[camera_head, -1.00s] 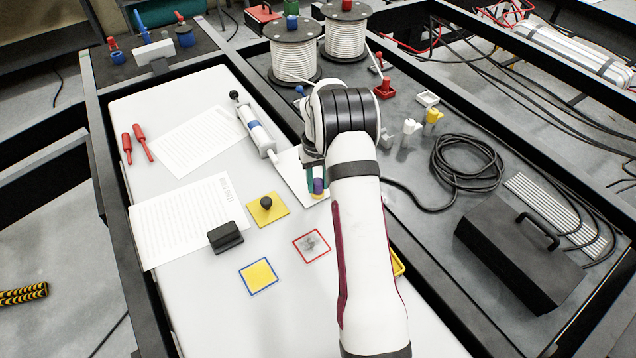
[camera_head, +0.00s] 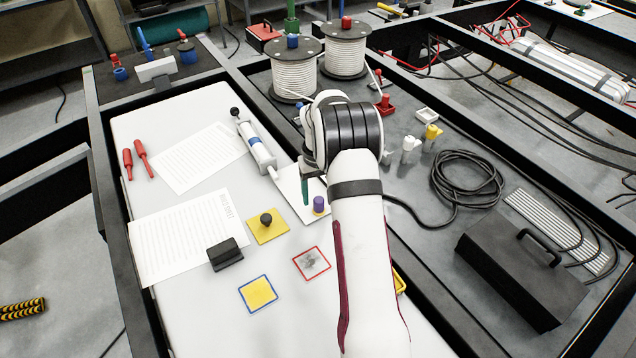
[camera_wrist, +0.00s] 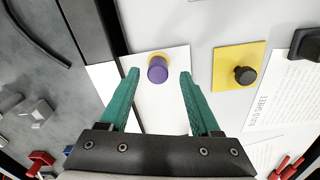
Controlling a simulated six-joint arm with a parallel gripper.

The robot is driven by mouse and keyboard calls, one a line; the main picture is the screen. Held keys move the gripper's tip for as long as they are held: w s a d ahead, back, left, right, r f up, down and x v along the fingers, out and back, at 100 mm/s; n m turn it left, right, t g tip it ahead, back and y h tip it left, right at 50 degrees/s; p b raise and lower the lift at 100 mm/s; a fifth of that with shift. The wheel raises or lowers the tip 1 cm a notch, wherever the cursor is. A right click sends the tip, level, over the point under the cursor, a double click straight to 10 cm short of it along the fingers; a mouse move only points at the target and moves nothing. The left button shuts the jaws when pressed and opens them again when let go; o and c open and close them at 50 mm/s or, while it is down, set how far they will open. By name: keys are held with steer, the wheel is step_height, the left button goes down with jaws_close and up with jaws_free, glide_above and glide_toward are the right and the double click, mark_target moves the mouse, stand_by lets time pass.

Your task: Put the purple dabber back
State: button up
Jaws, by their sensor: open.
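The purple dabber (camera_head: 319,205) stands on a white sheet (camera_head: 293,184) beside my arm. In the wrist view the purple dabber (camera_wrist: 157,70) is seen from above, between and a little beyond my open fingertips, with a yellow edge showing behind it. My gripper (camera_wrist: 158,74) has its two green fingers apart, with nothing held. In the head view one green finger of my gripper (camera_head: 312,191) shows close to the dabber; the rest is hidden by my arm. A yellow square with a black knob (camera_head: 267,222) lies to the left of the dabber.
A red-outlined square with a grey smudge (camera_head: 311,263) and a blue-outlined yellow square (camera_head: 258,293) lie nearer. A black block (camera_head: 225,254), printed sheets (camera_head: 183,235) and a white tube with a blue band (camera_head: 256,145) are around. Black cable (camera_head: 466,172) lies right.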

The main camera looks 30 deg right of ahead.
mark_target(318, 200)
step_height(318, 200, up, 9)
steer(key=s+a+r, duration=0.6)
steer(key=a+r, duration=0.1)
steer(key=a, duration=0.2)
steer(key=s+a+m+y, duration=0.1)
steer(key=s+a, duration=0.6)
steer(key=s, duration=0.5)
steer(key=s+a+m, duration=0.1)
steer(key=s+a, duration=0.7)
steer(key=s, duration=0.5)
steer(key=shift+s+a+r+m+y, duration=0.25)
steer(key=shift+m+y, duration=0.05)
steer(key=shift+y, duration=0.1)
steer(key=o, duration=0.5)
steer(key=shift+o, duration=0.4)
steer(key=w+d+r+n, duration=0.2)
steer(key=w+d, duration=0.5)
steer(key=d, duration=0.3)
steer(key=shift+r+h, duration=0.15)
steer(key=shift+h, duration=0.25)
steer(key=d+n+h, duration=0.1)
steer(key=d+n, duration=0.2)
steer(key=d, duration=1.1)
step_height(318, 200, down, 10)
steer(key=shift+w+d+r+n, duration=0.15)
steer(key=shift+w+d+n, duration=0.05)
steer(key=shift+d+n, duration=0.1)
